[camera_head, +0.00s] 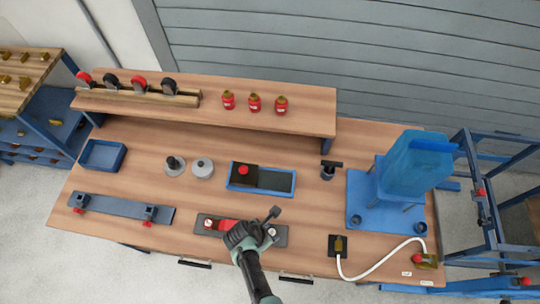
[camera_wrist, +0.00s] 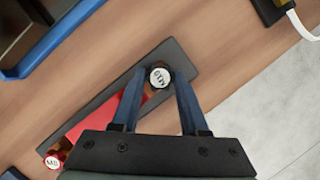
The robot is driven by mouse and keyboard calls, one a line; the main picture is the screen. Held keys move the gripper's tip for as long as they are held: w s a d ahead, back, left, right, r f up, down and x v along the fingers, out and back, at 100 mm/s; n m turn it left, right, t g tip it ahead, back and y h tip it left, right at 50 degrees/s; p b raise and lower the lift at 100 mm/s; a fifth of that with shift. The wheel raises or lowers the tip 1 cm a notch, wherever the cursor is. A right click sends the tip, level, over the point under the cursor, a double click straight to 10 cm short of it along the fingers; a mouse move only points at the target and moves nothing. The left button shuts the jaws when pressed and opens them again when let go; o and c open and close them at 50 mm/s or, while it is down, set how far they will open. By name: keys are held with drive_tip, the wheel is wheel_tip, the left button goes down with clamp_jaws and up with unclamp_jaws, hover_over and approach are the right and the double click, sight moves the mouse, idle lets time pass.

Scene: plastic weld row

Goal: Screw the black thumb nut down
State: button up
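A black knob (camera_head: 173,162) stands on a round grey base left of the table's middle; it may be the black thumb nut, but it is too small to be sure. My gripper (camera_head: 265,230) is over a dark plate (camera_head: 280,241) near the front edge, well right of the knob. A red part (camera_wrist: 105,117) lies on the plate, partly hidden by my left finger.
A second round grey piece (camera_head: 202,169) stands right of the knob. A blue tray (camera_head: 283,191) lies behind the plate. A blue fixture (camera_head: 410,165) and a white cable (camera_head: 385,260) are on the right. A raised shelf (camera_head: 215,100) runs along the back.

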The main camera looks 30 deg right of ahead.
clamp_jaws()
drive_tip(key=m+b, duration=0.1)
drive_tip(key=m+g+b, duration=0.1)
drive_tip(key=shift+w+f+m, duration=0.2)
drive_tip(key=shift+m, duration=0.2)
drive_tip(key=m+g+b, duration=0.1)
drive_tip(key=m, duration=0.1)
drive_tip(key=m+g+b, duration=0.1)
drive_tip(key=m, duration=0.2)
drive_tip(key=shift+w+d+f+b, duration=0.1)
drive_tip(key=shift+b, duration=0.2)
drive_tip(key=m+g+y+b, duration=0.1)
drive_tip(key=m, duration=0.2)
drive_tip(key=shift+d+m+b, duration=0.1)
drive_tip(key=shift+m+b, duration=0.2)
drive_tip(key=shift+b, duration=0.1)
drive_tip(key=m+g+y+b, duration=0.1)
drive_tip(key=m, duration=0.2)
drive_tip(key=shift+d+m+b, duration=0.1)
drive_tip(key=shift+m+b, duration=0.25)
drive_tip(key=shift+m, duration=0.05)
drive_tip(key=m+y+b, duration=0.1)
drive_tip(key=m, duration=0.2)
drive_tip(key=shift+w+g, duration=0.1)
drive_tip(key=shift+g, duration=0.2)
drive_tip(key=shift+r+m+y, duration=0.25)
drive_tip(key=shift+m+y, duration=0.15)
drive_tip(key=shift+m, duration=0.3)
